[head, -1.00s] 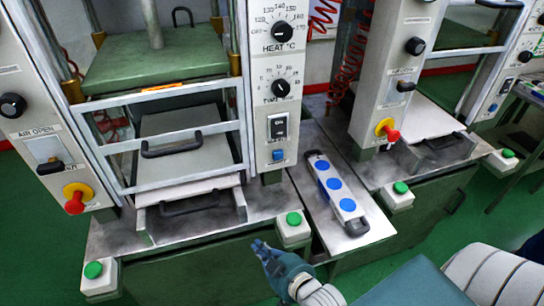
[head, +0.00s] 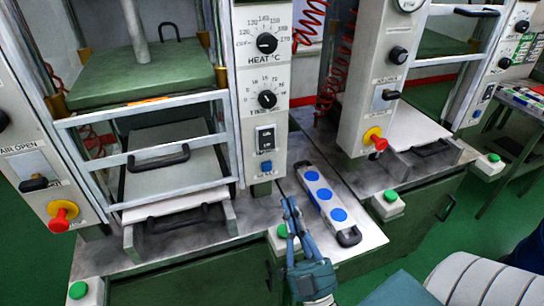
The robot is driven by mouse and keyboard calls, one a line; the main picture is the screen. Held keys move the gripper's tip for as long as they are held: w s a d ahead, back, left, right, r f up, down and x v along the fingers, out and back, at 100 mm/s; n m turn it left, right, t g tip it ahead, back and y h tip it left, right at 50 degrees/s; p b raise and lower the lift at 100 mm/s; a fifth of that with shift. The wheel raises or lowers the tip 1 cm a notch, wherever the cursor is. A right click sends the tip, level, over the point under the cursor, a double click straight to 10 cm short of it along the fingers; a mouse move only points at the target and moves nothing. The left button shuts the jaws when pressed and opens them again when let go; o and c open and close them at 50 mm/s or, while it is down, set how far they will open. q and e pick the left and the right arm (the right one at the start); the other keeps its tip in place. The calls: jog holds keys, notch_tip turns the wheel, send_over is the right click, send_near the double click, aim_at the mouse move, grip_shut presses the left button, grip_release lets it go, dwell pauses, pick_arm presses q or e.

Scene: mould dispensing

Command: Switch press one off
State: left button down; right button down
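The nearer press on the left has a light grey control panel (head: 262,100) with a heat dial (head: 266,43) and a second dial (head: 267,99) below it. Under the dials is a black rocker switch (head: 265,138), and under that a small blue button (head: 266,166). Whether the rocker is on or off is too small to tell. My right gripper (head: 291,201) is below and slightly right of the switch, apart from it. Its blue-grey fingers point up, tips close together, with nothing held. It partly covers a green button (head: 282,231). My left gripper is not in view.
A grey strip with blue discs (head: 325,195) lies on the bench just right of my gripper. A red knob (head: 60,218) and green button (head: 78,290) are at left. A second press (head: 375,90) stands to the right. Open bars (head: 150,110) front the left press.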

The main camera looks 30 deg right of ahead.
jog(key=shift+r, duration=0.1)
jog(key=p, duration=0.4)
send_near(266, 137)
notch_tip(266, 137, up, 4)
jog(key=w, duration=0.2)
jog(key=w+d, duration=0.1)
jog(key=shift+w+f, duration=0.15)
jog(key=shift+f, duration=0.25)
jog(key=shift+w+f, duration=0.1)
jog(key=shift+w, duration=0.25)
